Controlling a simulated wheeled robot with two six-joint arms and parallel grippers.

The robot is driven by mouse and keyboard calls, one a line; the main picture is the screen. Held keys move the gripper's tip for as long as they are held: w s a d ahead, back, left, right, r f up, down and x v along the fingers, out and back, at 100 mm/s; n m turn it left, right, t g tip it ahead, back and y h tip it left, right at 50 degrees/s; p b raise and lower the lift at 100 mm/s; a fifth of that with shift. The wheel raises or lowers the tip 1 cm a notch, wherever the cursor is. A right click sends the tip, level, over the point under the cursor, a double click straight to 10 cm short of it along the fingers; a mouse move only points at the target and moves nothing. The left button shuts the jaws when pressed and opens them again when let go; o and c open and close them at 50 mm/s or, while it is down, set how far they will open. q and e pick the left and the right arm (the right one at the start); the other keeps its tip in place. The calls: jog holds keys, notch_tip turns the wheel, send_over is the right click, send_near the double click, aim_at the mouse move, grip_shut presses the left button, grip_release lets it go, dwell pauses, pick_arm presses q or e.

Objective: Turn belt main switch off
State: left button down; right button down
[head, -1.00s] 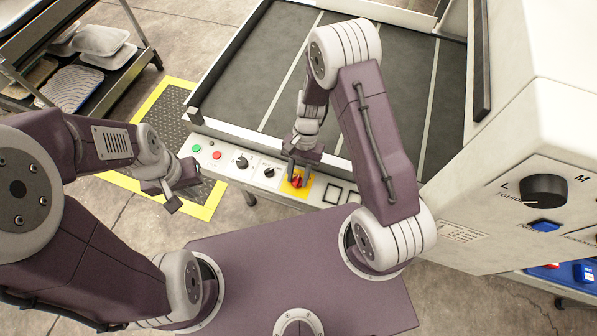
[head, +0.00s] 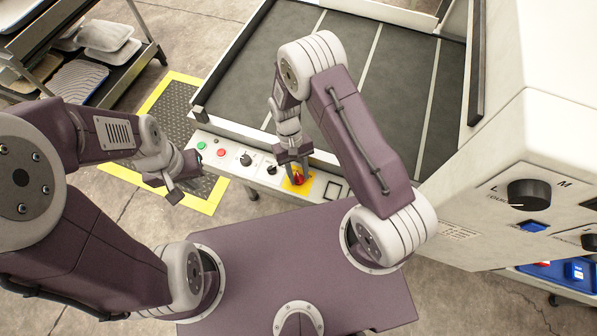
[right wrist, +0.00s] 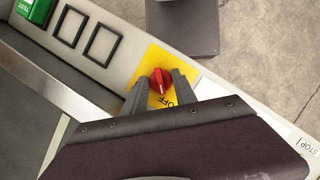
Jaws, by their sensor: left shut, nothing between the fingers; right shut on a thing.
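The belt main switch (head: 298,176) is a red rotary knob on a yellow plate, set in the white control panel along the belt's front edge. In the right wrist view the red knob (right wrist: 161,82) sits on the yellow plate, with the printed letters OFF partly visible beside it. My right gripper (head: 294,172) is at the knob, its two fingers (right wrist: 160,84) on either side of it and shut on it. My left gripper (head: 172,190) is shut and empty, in the air left of the panel.
The panel also carries a green button (head: 201,145), a red button (head: 221,152) and black knobs (head: 246,159). The dark belt (head: 330,90) lies behind it. A white machine cabinet (head: 520,180) stands at right.

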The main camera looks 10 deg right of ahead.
jog(key=shift+n, duration=0.3)
dwell(0.4)
jog(key=c, duration=1)
grip_release()
jog(key=v, duration=0.9)
jog(key=shift+a, duration=0.1)
